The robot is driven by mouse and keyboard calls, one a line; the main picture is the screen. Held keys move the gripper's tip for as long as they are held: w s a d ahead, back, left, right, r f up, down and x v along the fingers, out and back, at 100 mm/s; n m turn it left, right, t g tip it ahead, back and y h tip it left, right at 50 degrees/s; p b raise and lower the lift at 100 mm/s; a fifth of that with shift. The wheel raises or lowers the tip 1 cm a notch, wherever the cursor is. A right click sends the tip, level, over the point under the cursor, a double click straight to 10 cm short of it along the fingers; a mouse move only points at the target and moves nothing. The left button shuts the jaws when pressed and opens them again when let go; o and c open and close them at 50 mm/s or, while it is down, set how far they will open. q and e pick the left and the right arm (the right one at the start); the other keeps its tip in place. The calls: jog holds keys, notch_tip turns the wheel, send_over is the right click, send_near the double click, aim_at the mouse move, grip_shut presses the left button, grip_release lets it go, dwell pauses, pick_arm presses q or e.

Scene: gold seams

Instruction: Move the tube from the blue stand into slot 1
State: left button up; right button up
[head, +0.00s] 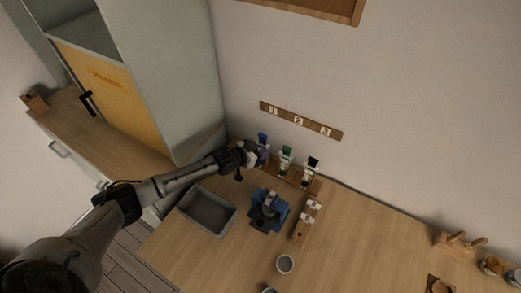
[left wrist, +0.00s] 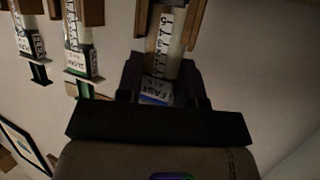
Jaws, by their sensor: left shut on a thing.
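My left gripper (head: 254,156) is at the left end of the wooden tube rack (head: 297,182), below the number 1 plate (head: 273,110). It is shut on a tube with a blue top (head: 263,138). In the left wrist view this tube (left wrist: 167,45) has a white label reading FAST, and its body lies between two wooden prongs of the rack. Whether it is fully seated I cannot tell. The blue stand (head: 262,223) is on the table nearer to me; a grey part shows on it, but no clear tube. My right gripper is not in view.
A green-topped tube (head: 286,157) and a black-topped tube (head: 310,167) stand in the rack to the right. The table's right middle is clear.

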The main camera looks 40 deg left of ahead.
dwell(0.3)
pick_arm(q)
jog(key=o, duration=1)
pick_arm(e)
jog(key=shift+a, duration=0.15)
pick_arm(q)
jog(key=shift+f, duration=0.25)
jog(key=shift+o, duration=0.6)
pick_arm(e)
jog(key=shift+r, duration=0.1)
